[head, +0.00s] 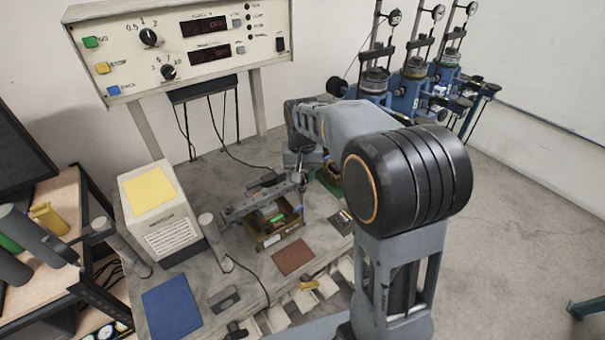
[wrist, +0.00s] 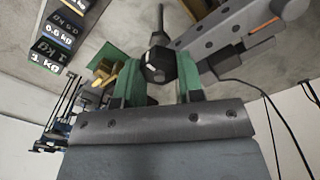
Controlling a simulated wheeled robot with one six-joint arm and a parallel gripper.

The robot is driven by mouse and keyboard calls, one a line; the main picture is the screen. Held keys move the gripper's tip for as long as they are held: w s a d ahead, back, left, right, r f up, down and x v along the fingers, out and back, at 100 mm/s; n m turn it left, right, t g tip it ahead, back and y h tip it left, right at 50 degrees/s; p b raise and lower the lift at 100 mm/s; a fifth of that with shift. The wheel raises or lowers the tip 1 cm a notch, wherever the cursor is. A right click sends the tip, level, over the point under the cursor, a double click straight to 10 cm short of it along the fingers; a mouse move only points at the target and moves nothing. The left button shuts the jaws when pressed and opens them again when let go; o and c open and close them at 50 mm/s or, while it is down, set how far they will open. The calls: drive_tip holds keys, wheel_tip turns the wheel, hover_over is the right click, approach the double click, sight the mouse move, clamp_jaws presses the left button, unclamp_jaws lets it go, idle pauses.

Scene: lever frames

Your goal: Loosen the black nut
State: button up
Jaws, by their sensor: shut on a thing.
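The black nut (wrist: 160,66) is a dark hexagonal piece with a dark rod running up from it in the wrist view. My gripper (wrist: 159,78) has its two green fingers on either side of the nut and is shut on it. A grey metal lever bar (wrist: 225,32) with round holes lies just right of the nut. In the head view my gripper (head: 300,172) is small, above the lever frame (head: 268,238), and the nut cannot be made out there.
Weights marked in kg (wrist: 50,52) lie at the left of the wrist view. In the head view, a white box (head: 165,220) with a yellow top stands left of the lever frame, and a control panel (head: 190,45) stands behind. Blue test rigs (head: 410,85) stand at the back right.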

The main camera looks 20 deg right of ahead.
drive_tip(key=n, duration=0.4)
drive_tip(key=shift+n, duration=0.3)
drive_tip(key=shift+r+n, duration=0.1)
drive_tip(key=shift+n, duration=2.2)
drive_tip(key=o, duration=0.9)
drive_tip(key=shift+a, duration=0.1)
drive_tip(key=shift+o, duration=0.2)
wheel_tip(320, 180, up, 14)
drive_tip(key=shift+b, duration=0.35)
